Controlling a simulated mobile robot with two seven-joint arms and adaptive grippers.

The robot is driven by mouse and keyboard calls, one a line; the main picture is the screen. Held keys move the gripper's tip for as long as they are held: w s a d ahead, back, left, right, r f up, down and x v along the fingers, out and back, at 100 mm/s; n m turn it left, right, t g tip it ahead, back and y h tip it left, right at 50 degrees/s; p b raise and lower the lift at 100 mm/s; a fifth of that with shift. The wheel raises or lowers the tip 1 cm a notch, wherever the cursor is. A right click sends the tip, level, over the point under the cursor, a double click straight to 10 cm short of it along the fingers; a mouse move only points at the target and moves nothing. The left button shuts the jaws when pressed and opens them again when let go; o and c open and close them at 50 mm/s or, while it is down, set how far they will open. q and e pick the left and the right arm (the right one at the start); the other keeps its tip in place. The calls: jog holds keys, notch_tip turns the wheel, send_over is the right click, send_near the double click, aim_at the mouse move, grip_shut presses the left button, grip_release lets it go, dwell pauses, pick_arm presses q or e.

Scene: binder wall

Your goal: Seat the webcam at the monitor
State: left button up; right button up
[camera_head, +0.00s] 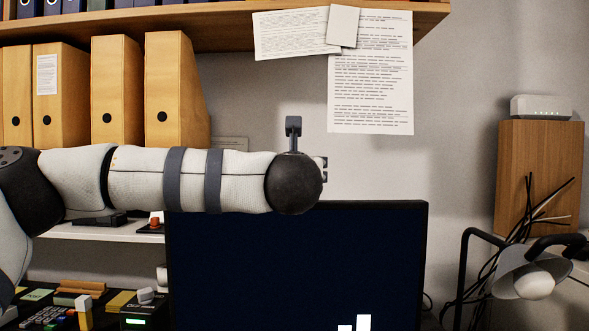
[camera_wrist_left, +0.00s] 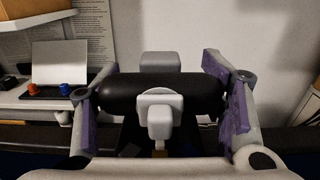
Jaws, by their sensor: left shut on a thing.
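The monitor (camera_head: 290,255) stands upright in the head view, its screen dark with small white blocks low on it. In the left wrist view, a dark strip like its top edge (camera_wrist_left: 25,133) crosses low, behind the gripper. The webcam (camera_wrist_left: 115,92) is a black horizontal cylinder with pale grey parts at its middle. My left gripper (camera_wrist_left: 158,100) is shut on it, with a purple-padded finger at each end. In the head view my left forearm and wrist hide most of the gripper, just above the monitor's top edge. Whether the webcam touches the monitor cannot be told. My right gripper is not in view.
Cardboard binders (camera_head: 165,95) stand on the left under a wooden shelf (camera_head: 225,22). Papers (camera_head: 370,95) hang on the wall behind. A desk lamp (camera_head: 525,275), cables and a wooden box (camera_head: 538,170) with a white router (camera_head: 541,107) are at right.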

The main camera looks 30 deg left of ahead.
pick_arm(q)
jog(key=shift+r, duration=0.1)
dwell(0.3)
jog(key=shift+f, duration=1.6)
jog(key=o, duration=1.4)
jog(key=shift+s, duration=0.1)
jog(key=v, duration=1.1)
jog(key=shift+s+d, duration=0.25)
jog(key=shift+s, duration=0.1)
